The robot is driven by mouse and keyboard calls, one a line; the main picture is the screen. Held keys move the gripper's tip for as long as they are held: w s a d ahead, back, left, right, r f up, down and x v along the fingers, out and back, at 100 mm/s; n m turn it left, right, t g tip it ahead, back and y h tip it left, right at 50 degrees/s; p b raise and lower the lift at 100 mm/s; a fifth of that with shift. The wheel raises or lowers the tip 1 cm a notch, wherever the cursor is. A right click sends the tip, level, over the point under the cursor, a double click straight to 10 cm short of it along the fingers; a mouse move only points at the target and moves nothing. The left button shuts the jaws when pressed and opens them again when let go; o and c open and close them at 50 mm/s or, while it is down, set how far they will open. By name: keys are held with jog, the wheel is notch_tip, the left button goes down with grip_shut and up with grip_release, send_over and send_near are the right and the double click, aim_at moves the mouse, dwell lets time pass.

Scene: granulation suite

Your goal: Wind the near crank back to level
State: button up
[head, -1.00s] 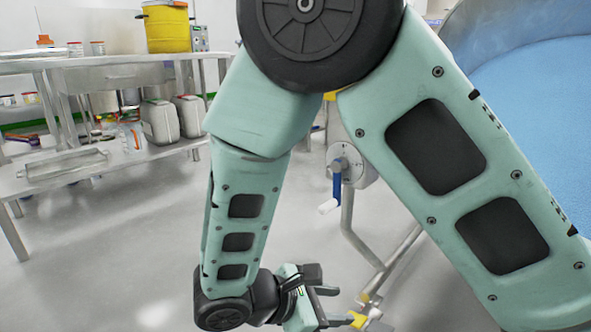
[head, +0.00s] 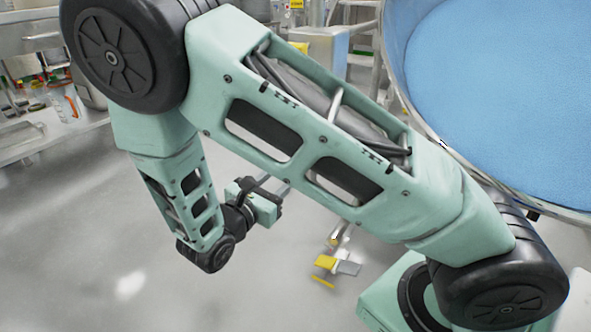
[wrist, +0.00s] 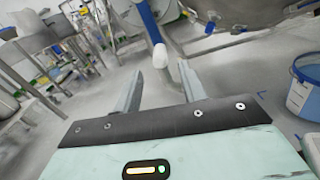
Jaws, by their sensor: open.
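The near crank shows in the wrist view as a blue arm (wrist: 147,20) with a white grip (wrist: 159,56) at its lower end. The grip appears in line with the gap between my fingertips, ahead of them, and I see no contact. My gripper (wrist: 158,76) is open and empty, with one finger on each side of the gap. In the head view my gripper (head: 266,197) hangs left of centre, partly behind my arm. The crank is hidden there behind my arm.
A large round vessel (head: 500,90) with blue contents fills the upper right of the head view. Yellow and grey pedals (head: 325,262) sit low on the floor. A steel bench (head: 25,140) stands at left. A blue bucket (wrist: 303,95) is at right in the wrist view.

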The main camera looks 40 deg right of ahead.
jog(key=b+x, duration=0.2)
jog(key=x, duration=0.6)
jog(key=shift+w+d+b, duration=0.1)
jog(key=shift+d+b, duration=0.15)
jog(key=shift+b, duration=0.15)
grip_shut()
